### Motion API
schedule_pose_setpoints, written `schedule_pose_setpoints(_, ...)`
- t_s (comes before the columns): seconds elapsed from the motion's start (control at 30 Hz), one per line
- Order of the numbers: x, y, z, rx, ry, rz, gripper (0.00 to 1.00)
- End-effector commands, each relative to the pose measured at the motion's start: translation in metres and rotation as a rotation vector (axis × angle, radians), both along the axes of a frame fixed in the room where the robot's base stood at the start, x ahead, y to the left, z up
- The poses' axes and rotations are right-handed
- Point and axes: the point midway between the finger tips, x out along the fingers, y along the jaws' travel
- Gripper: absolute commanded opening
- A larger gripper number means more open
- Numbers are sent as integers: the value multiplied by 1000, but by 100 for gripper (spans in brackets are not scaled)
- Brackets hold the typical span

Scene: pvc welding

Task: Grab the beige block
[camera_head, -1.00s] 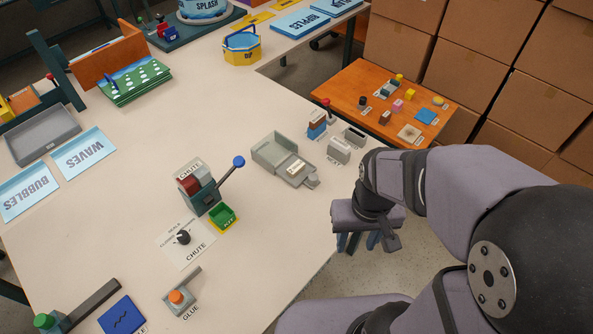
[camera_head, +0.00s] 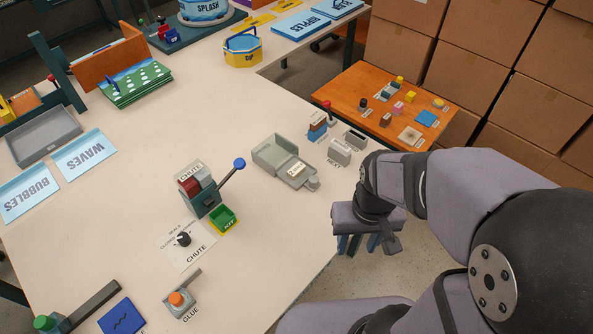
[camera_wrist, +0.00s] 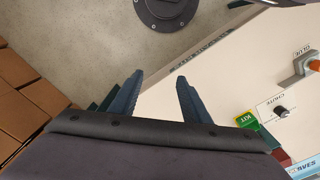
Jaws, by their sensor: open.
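On the low orange table in the head view lie several small blocks and pieces. I cannot tell for sure which is the beige block. My gripper (camera_head: 357,243) hangs over the floor beside the white table's right edge, nearer than the orange table and apart from all pieces. In the wrist view my gripper (camera_wrist: 160,78) is open and empty, its two dark fingers spread. No beige block shows there.
The orange table (camera_head: 350,88) stands right of the white table (camera_head: 120,210), before stacked cardboard boxes (camera_head: 480,40). A grey tray device (camera_head: 283,160), small holders (camera_head: 340,152) and the lever chute (camera_head: 198,190) stand on the white table. Floor shows between the tables.

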Motion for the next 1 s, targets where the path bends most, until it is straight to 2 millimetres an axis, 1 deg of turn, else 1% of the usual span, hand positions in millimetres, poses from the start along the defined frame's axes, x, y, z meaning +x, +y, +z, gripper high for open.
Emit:
schedule_pose_setpoints(0.37,1,0,-1,-2,1,8,33)
schedule_pose_setpoints(0.47,4,0,-8,-16,9,58,33)
schedule_pose_setpoints(0.57,13,0,-21,-52,25,174,33)
schedule_pose_setpoints(0.67,28,-1,-39,-113,54,361,33)
schedule_pose_setpoints(0.77,52,-1,-59,-205,93,605,33)
schedule_pose_setpoints(0.87,82,3,-79,-318,142,871,33)
schedule_pose_setpoints(0.9,95,6,-86,-368,163,974,33)
schedule_pose_setpoints(1.0,128,16,-99,-496,215,1209,33)
